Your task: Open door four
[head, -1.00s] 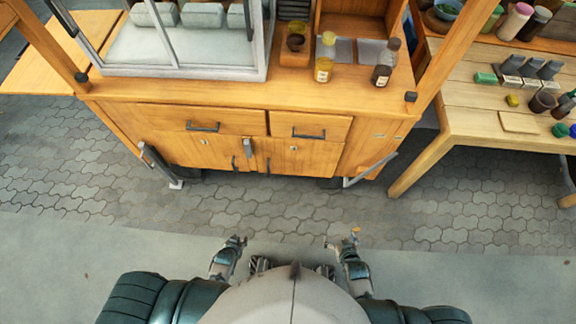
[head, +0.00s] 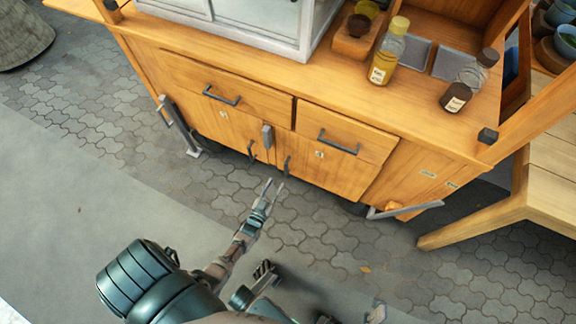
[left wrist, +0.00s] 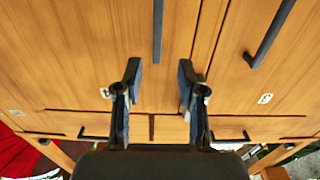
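The wooden cart (head: 300,110) has two lower door panels, a left one (head: 215,122) and a right one (head: 325,172), both shut. Each has a dark upright handle, left (head: 250,151) and right (head: 287,166). My left gripper (head: 273,188) is open and empty in front of the doors, close to the handles. In the left wrist view its fingers (left wrist: 160,85) are apart, with a handle (left wrist: 158,30) beyond them. My right gripper (head: 376,312) barely shows at the bottom edge.
Two drawers with bar handles, left (head: 221,96) and right (head: 339,143), sit above the doors. Bottles (head: 386,60) stand on the cart top. A wooden table (head: 545,180) is at right. The paving before the cart is clear.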

